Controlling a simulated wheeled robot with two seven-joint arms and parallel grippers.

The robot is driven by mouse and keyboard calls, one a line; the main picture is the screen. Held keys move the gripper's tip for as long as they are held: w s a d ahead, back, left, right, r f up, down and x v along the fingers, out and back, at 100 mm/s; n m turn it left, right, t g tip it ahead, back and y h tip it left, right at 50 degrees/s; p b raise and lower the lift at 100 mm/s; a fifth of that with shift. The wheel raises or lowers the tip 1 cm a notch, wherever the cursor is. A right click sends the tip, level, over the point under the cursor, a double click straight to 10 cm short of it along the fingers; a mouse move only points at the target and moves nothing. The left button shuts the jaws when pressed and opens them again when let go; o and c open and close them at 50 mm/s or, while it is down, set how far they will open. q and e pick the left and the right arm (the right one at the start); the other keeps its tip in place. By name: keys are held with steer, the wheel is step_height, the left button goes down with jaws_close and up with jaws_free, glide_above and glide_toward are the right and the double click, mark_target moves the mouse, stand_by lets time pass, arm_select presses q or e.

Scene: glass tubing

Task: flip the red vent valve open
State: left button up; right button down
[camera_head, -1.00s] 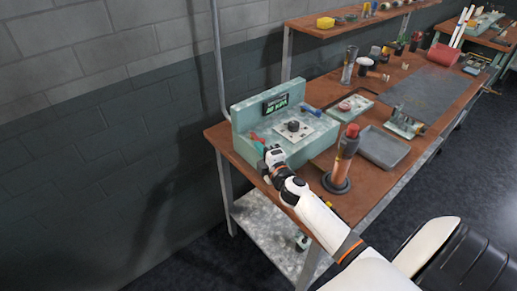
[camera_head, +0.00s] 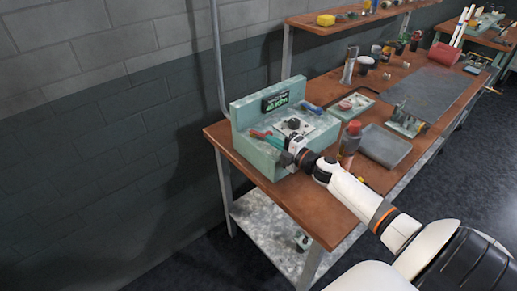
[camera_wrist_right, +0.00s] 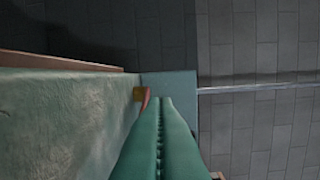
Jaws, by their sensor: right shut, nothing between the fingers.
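The red vent valve (camera_head: 260,134) shows as a small red lever at the left part of the pale green box (camera_head: 262,158). In the right wrist view the red lever (camera_wrist_right: 147,98) stands beside a brass-coloured piece, just left of my fingertips. My right gripper (camera_head: 274,141) is shut and empty, its green fingers (camera_wrist_right: 158,100) pressed together and pointing at the lever. I cannot tell whether fingertips and lever touch. The fingers partly hide the lever in the wrist view. My left gripper is not in view.
The box carries a dark display (camera_head: 275,103), a black knob (camera_head: 293,124) and a blue handle (camera_head: 312,108). A red-topped cylinder (camera_head: 353,132) stands close to my right arm. The wall is left of the bench.

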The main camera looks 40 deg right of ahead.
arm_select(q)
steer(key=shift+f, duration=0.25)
arm_select(e)
steer(key=shift+w+d, duration=0.1)
steer(key=shift+d, duration=0.6)
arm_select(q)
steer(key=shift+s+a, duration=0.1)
arm_select(e)
steer(key=shift+a, duration=0.1)
